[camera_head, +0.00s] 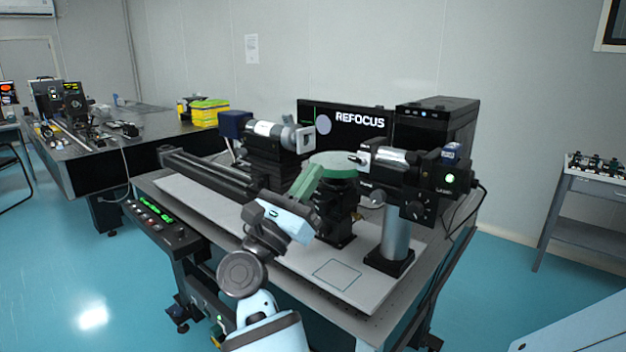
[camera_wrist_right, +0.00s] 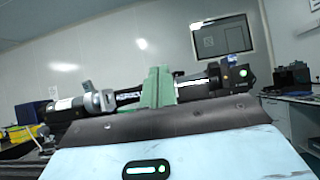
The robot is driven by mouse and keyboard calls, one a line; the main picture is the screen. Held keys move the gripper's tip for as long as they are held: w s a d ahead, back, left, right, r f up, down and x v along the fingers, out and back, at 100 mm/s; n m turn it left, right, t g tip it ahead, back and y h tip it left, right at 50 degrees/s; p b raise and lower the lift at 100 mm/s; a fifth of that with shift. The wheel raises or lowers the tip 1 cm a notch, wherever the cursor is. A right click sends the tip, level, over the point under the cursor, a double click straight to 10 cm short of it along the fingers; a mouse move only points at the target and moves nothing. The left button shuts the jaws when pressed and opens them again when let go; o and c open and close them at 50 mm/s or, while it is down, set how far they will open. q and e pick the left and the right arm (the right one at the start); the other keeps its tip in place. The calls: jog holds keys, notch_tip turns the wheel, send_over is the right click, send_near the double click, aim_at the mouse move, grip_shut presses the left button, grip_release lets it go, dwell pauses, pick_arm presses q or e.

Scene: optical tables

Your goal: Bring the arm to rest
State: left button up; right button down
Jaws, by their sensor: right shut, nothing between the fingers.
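My right gripper (camera_head: 311,174) has green fingers and a light blue body. It reaches over the middle of the optical table (camera_head: 412,290), its fingertips at the near left side of the round green-topped stage (camera_head: 334,160) in the head view. I cannot tell whether they touch it. In the right wrist view the fingers (camera_wrist_right: 158,84) are together, with nothing between them. My left gripper is not in view.
A laser unit (camera_head: 420,172) on a post stands right of the stage, and a lens barrel (camera_head: 275,134) stands left. Behind is a "REFOCUS" screen (camera_head: 345,125). A control panel (camera_head: 158,220) lines the near left edge. The front right board is clear.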

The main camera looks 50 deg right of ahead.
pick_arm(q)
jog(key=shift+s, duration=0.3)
